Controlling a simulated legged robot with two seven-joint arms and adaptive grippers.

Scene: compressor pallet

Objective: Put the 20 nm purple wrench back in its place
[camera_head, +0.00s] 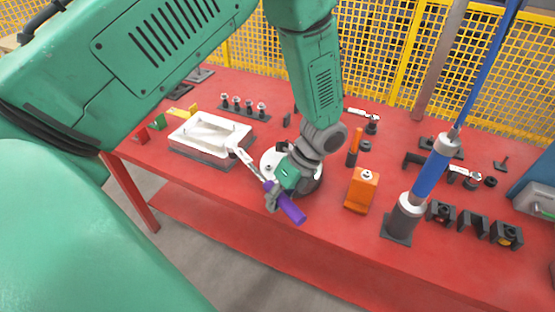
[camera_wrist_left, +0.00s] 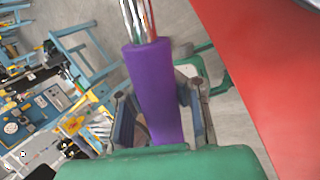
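The purple wrench (camera_head: 289,206) has a purple handle and a silver shaft that points up and left toward the white tray in the head view. My left gripper (camera_head: 278,193) is shut around the purple handle and holds it near the table's front edge. In the left wrist view the purple handle (camera_wrist_left: 155,90) sits between the two fingers of the left gripper (camera_wrist_left: 160,115), with the chrome shaft above it. The wrench's own place cannot be told for sure. My right gripper is not in view.
The red table (camera_head: 240,210) carries a white tray (camera_head: 210,133), a round white fixture (camera_head: 270,160), an orange block (camera_head: 362,190) and a blue upright tool (camera_head: 432,170). Several small black holders stand at right. A yellow mesh fence (camera_head: 370,50) is behind.

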